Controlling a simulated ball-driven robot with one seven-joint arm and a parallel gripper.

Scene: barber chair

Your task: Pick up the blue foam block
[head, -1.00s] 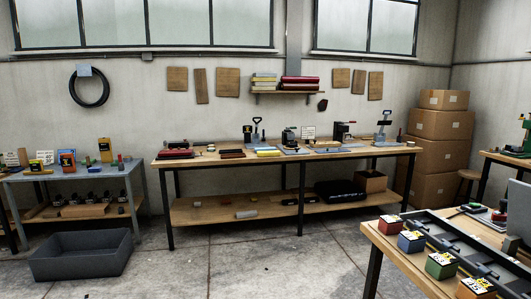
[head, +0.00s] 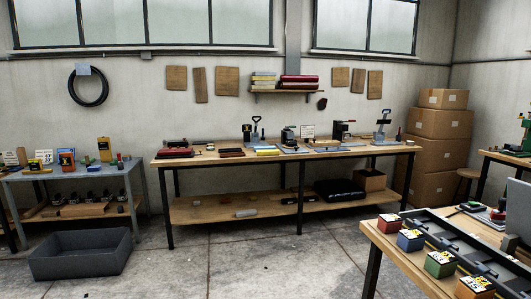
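A blue block (head: 411,241) with a yellow and white label on top sits near the front edge of the wooden table at the lower right. It stands between a red block (head: 389,224) and a green block (head: 440,264), and an orange block (head: 474,288) is nearer at the frame's bottom edge. I cannot tell from here whether it is foam. My gripper is not in view.
A long black tray (head: 462,250) lies behind the blocks on the right table (head: 385,245). A long workbench (head: 300,154) with tools stands along the back wall. A grey bin (head: 80,256) sits on the floor at left. The middle floor is clear.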

